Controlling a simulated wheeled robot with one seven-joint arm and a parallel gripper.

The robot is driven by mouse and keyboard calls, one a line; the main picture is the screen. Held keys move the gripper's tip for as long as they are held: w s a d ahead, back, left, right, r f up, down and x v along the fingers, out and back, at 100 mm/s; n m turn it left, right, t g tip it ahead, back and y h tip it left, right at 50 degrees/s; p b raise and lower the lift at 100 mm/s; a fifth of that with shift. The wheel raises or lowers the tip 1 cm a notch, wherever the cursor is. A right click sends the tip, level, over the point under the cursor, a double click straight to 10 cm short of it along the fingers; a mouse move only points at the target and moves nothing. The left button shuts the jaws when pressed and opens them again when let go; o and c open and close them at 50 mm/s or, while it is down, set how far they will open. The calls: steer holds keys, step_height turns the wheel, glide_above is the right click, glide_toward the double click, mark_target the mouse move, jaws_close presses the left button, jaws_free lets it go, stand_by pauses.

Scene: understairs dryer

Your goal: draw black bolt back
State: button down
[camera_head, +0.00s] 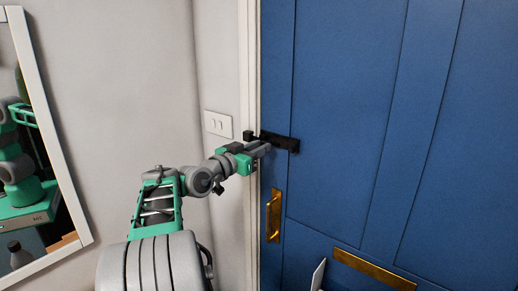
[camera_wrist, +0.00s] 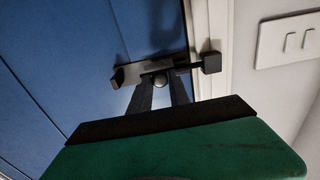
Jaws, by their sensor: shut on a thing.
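The black bolt (camera_head: 280,142) is mounted on the blue door (camera_head: 345,95) near its left edge. Its bar reaches left to a small black keeper block (camera_head: 248,135) on the white frame. In the wrist view the bolt (camera_wrist: 128,75) runs across the top, with the keeper block (camera_wrist: 211,62) at its right end. My gripper (camera_head: 266,148) is at the bolt. In the wrist view the dark fingers (camera_wrist: 160,84) are shut on the bolt's rounded knob (camera_wrist: 160,80). The fingers partly hide the knob and the bolt's lower edge.
A white switch plate (camera_head: 218,124) is on the wall left of the door frame. A brass handle (camera_head: 273,215) and a brass letter slot (camera_head: 373,269) are lower on the door. A white-framed mirror (camera_head: 60,130) hangs at the far left.

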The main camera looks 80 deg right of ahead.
steer(key=s+b, duration=0.1)
steer(key=s+a+b, duration=0.1)
steer(key=s+b, duration=0.1)
steer(key=s, duration=0.1)
steer(key=shift+a, duration=0.4)
steer(key=c, duration=1.3)
jaws_free()
steer(key=shift+s, duration=0.1)
steer(key=shift+o, duration=0.3)
